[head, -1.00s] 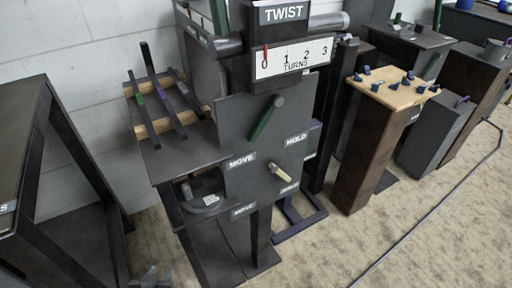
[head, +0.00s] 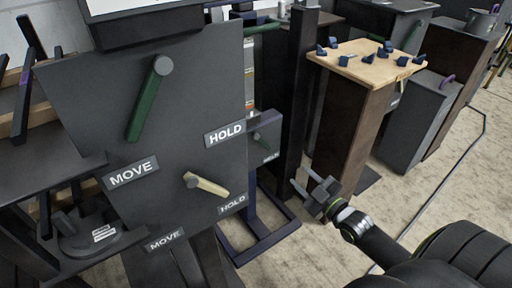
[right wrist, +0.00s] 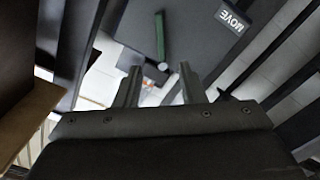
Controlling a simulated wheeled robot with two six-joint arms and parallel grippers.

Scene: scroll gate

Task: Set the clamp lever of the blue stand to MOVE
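The blue stand (head: 254,222) stands behind and right of the large grey front panel, which hides part of it. Its small dark plate carries a green clamp lever (head: 263,142) and a HOLD label (head: 270,158); its MOVE label is hidden in the head view. My right gripper (head: 312,188) is open and empty, right of the blue stand and apart from it. In the right wrist view the two fingers (right wrist: 157,85) are spread; beyond them are a green lever (right wrist: 162,37) and a MOVE label (right wrist: 233,14). I cannot tell which panel these belong to. My left gripper is not in view.
The large grey panel (head: 90,105) has its own green lever (head: 150,98) and a beige lever (head: 206,185), with MOVE and HOLD labels. A dark post (head: 292,110) rises behind my right gripper. A wooden-topped pedestal (head: 340,120) stands right of it. Carpet is free at right.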

